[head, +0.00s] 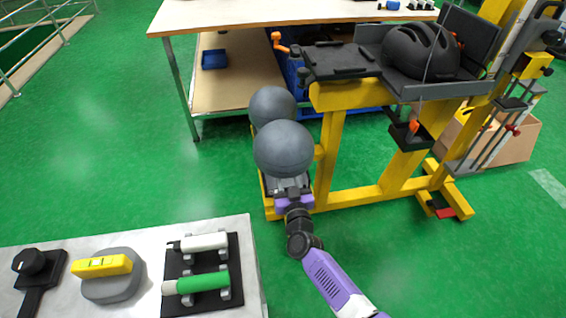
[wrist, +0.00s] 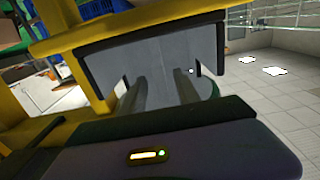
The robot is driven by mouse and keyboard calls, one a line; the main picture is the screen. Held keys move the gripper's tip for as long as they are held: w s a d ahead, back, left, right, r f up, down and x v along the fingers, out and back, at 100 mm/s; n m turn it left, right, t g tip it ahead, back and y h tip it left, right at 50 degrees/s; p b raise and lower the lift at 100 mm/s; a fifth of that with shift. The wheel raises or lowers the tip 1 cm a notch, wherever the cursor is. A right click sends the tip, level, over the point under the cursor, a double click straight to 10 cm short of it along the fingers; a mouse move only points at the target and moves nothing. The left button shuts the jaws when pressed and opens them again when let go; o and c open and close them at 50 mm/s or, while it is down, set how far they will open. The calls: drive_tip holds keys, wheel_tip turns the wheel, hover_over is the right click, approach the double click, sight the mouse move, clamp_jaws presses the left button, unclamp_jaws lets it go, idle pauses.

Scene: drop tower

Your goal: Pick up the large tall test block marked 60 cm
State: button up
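I cannot make out a tall block or a 60 cm mark in either view. My gripper (head: 288,184) is at the yellow stand, just below the nearer of two grey balls (head: 284,149). In the wrist view, its two grey fingers (wrist: 161,92) are apart, with no object clearly between them. Grey panels with dark edges (wrist: 106,63) lie just beyond the fingers. I cannot tell whether the fingers touch anything. The ball and my wrist partly hide the fingers in the head view.
The yellow stand (head: 352,196) carries a tray with a black helmet (head: 419,52). A workbench (head: 238,12) stands behind. The green floor at left is clear.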

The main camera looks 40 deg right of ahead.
drive_tip(key=shift+x, duration=1.25)
clamp_jaws()
idle(0.4)
drive_tip(key=shift+r, duration=0.2)
